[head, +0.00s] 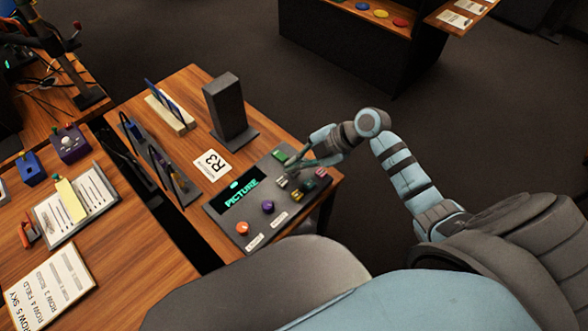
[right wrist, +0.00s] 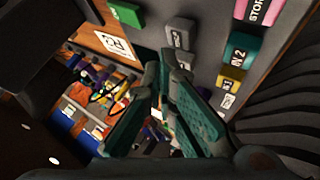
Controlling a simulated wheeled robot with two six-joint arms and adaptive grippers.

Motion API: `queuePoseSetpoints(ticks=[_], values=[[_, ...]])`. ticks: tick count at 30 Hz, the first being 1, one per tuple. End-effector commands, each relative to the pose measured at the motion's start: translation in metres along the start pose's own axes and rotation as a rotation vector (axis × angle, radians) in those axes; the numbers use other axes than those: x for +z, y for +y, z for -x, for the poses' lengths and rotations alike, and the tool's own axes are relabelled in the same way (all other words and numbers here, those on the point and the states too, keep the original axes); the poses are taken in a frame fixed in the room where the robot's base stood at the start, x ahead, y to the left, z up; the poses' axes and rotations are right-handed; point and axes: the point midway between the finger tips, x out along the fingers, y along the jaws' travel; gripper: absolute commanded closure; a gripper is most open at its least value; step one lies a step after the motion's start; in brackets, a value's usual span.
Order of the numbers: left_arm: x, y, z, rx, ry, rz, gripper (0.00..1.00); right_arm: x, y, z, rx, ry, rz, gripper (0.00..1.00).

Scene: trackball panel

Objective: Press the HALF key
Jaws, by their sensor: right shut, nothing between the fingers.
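The control panel (head: 228,205) is a dark grey box on the wooden table, with a lit display reading PICTURE. Its keys sit near my right gripper: a green key (head: 280,155), which also shows in the right wrist view (right wrist: 127,14), a pale grey key (right wrist: 181,32), a teal IN 2 key (right wrist: 238,52) and a pink STORE key (right wrist: 256,10). I cannot read a HALF label on any of them. My right gripper (head: 292,166) is shut and empty over the key area, its fingertips (right wrist: 158,65) near the grey key; contact cannot be told. My left gripper is not in view.
An orange trackball (head: 242,228) and a purple one (head: 268,207) sit on the panel's near part. Racks stand left. Open floor lies right of the table.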

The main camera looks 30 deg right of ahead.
Motion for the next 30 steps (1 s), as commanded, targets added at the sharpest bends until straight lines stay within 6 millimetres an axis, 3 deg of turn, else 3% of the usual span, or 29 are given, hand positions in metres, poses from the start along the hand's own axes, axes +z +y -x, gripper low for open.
queuePoseSetpoints(ticks=[30], values=[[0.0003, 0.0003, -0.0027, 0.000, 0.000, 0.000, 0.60, 0.0068, -0.0069, -0.0092, -0.001, 0.000, -0.001, 1.00]])
